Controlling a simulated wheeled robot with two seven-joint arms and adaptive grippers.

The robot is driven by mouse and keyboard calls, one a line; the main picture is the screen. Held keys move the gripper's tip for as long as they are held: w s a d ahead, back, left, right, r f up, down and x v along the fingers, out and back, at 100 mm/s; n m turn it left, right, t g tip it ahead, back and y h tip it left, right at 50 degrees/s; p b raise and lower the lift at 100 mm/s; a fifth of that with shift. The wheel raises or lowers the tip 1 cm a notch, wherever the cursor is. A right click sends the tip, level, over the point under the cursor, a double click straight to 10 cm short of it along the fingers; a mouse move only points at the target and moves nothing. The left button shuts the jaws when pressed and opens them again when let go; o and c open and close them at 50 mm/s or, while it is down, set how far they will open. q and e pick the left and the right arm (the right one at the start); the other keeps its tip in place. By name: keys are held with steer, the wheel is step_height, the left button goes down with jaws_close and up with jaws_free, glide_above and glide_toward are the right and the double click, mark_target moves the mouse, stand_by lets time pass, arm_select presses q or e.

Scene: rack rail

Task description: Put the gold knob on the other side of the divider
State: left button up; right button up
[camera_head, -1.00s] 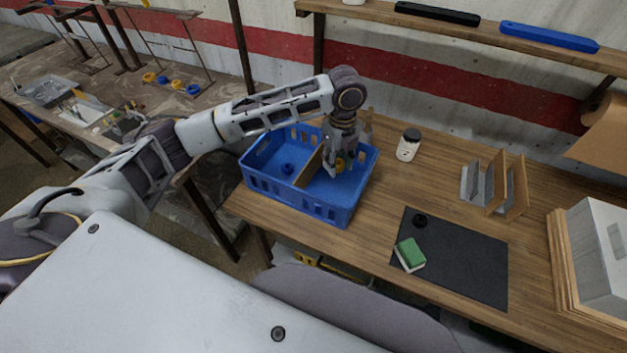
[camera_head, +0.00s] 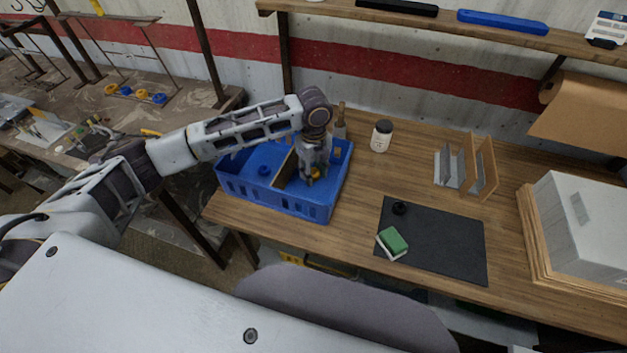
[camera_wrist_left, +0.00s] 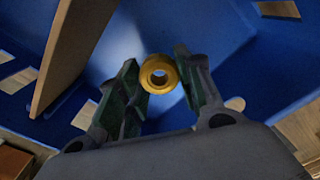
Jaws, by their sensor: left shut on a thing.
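The gold knob (camera_head: 315,173) is in the right compartment of the blue crate (camera_head: 277,203), to the right of the wooden divider (camera_head: 286,171). My left gripper (camera_head: 312,177) points down into that compartment and is shut on the knob. In the left wrist view the knob (camera_wrist_left: 149,83) is a yellow ring between the two fingers, and the divider (camera_wrist_left: 77,45) stands to its left. Whether the knob touches the crate floor cannot be told. My right gripper is not in view.
A white jar with a dark lid (camera_head: 381,137) stands right of the crate. The table between is clear.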

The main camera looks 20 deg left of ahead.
mark_target(314, 187)
arm_select(q)
steer(key=shift+f, duration=2.25)
steer(key=o, duration=1)
steer(key=shift+f, duration=0.15)
step_height(314, 187, up, 12)
steer(key=shift+r, duration=0.15)
